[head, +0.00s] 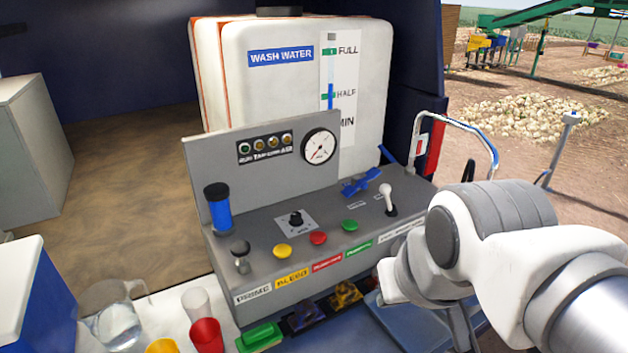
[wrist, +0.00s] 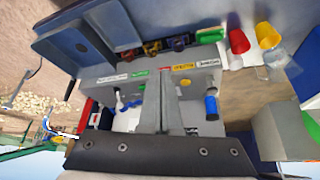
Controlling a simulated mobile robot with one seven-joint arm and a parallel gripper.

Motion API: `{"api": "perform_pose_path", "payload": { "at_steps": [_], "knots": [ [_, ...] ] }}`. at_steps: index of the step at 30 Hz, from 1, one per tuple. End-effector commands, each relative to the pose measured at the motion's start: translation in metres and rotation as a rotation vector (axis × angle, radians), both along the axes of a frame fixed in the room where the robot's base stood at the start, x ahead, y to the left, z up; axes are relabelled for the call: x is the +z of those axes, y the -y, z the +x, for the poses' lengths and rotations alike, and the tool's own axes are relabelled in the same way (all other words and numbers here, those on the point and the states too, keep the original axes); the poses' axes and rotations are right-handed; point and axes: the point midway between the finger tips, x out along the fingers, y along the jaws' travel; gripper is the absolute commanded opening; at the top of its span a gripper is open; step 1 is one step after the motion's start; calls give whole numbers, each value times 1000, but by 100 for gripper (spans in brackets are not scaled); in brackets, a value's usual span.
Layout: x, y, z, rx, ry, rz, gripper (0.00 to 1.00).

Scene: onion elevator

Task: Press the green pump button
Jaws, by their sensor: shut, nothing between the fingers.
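The green button (head: 349,225) sits on the sloped top of the grey control panel (head: 225,262), right of the red button (head: 318,238) and yellow button (head: 283,250). A green label is on the panel's front edge below it. The green button also shows small in the wrist view (wrist: 141,87). My gripper (wrist: 163,80) shows in the wrist view as two grey fingers close together, empty, over the panel beside the green button. I cannot tell how far above the panel they are. In the head view my arm is at the right and the fingertips are not seen.
A black knob (head: 295,219), a blue cylinder (head: 218,210), a blue valve handle (head: 361,183) and a white-topped lever (head: 388,198) stand on the panel. A gauge (head: 319,146) is on its backboard. Cups and a pitcher (head: 116,320) stand at the lower left.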

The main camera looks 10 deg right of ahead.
Motion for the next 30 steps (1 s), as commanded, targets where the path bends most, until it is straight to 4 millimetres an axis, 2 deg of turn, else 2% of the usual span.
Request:
{"api": "perform_pose_path", "payload": {
  "at_steps": [23, 26, 30],
  "knots": [
    [0, 0, 1, -5, 0, 4, 0],
    [3, -2, 6, -38, -4, 34, 0],
    [10, -8, 26, -167, -16, 140, 0]
  ]
}}
